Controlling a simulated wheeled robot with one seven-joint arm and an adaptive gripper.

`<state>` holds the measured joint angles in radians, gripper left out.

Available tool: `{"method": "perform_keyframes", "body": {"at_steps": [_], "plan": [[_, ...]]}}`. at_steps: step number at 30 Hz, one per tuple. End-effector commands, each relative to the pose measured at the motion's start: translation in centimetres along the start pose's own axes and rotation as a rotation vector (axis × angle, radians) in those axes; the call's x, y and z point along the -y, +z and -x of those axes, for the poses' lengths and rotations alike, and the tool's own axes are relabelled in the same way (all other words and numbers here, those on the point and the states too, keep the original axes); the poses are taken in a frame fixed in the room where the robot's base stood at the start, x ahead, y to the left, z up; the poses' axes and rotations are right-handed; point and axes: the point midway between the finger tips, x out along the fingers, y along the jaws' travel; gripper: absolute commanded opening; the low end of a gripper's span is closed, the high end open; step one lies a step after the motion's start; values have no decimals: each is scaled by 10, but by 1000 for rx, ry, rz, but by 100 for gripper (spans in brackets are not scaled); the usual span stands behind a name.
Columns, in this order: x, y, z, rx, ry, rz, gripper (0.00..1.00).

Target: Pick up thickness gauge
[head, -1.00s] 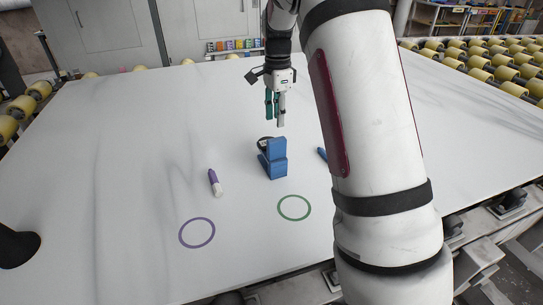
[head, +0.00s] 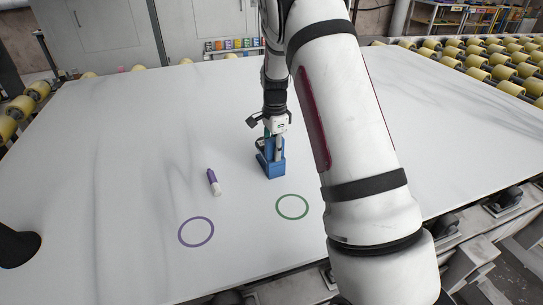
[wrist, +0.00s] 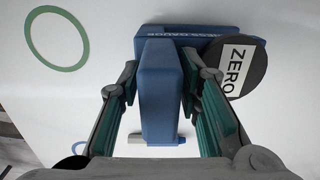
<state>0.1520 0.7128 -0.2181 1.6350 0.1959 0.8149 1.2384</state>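The blue thickness gauge (head: 271,168) stands on the white stone slab, just behind the green circle. In the wrist view its blue body (wrist: 158,85) has a round dark dial with a "ZERO" label (wrist: 236,68) on its right. My gripper (head: 273,150) has come down over the top of the gauge. In the wrist view my gripper (wrist: 160,100) has its green-padded fingers apart, one on each side of the blue upright part.
A purple and white marker (head: 213,182) lies left of the gauge. A purple circle (head: 196,232) and a green circle (head: 292,220) are drawn on the slab (head: 110,170) in front. The slab's left side is clear. My arm covers much of the right side.

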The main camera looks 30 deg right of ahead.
Motion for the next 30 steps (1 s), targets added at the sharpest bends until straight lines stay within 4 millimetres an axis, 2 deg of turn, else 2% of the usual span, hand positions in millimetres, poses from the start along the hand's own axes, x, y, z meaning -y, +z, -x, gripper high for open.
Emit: {"method": "perform_keyframes", "body": {"at_steps": [7, 11, 23, 30], "plan": [[0, 0, -1, 0, 0, 0, 29], [0, 0, -1, 0, 0, 0, 0], [1, 0, 2, 0, -2, 1, 0], [1, 0, 20, -1, -4, 1, 0]]}}
